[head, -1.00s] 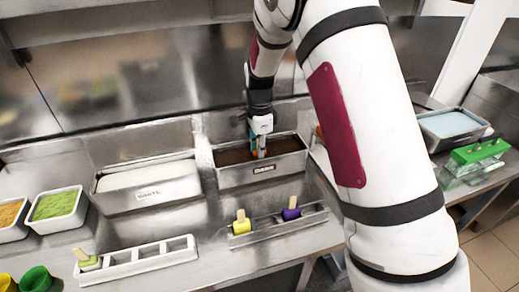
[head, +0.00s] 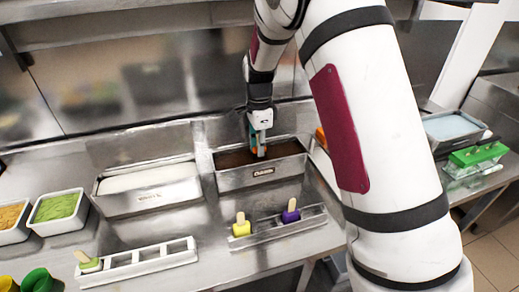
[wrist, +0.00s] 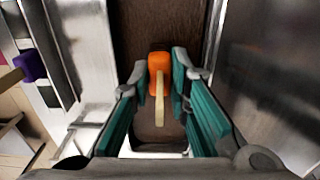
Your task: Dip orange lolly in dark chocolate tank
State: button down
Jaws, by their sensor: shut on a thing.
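My gripper (head: 259,151) points down over the dark chocolate tank (head: 262,176), a steel tub of brown liquid with a label on its front. In the wrist view my gripper (wrist: 158,68) is shut on the orange lolly (wrist: 158,61), with the pale stick (wrist: 159,106) between the teal fingers. The lolly shows orange against the brown surface (wrist: 143,22). In the head view the fingers mostly hide it, so I cannot tell whether its tip touches the chocolate.
A white-filled tank (head: 150,203) stands left of the dark one. A metal holder (head: 265,234) in front bears a yellow lolly (head: 241,227) and a purple lolly (head: 290,212). A green lolly (head: 90,264) sits in a slotted rack (head: 150,259). A green mould (head: 478,154) is at right.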

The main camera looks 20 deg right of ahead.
jog(key=shift+r+p, duration=0.35)
jog(key=shift+r, duration=2.2)
jog(key=shift+r, duration=2.5)
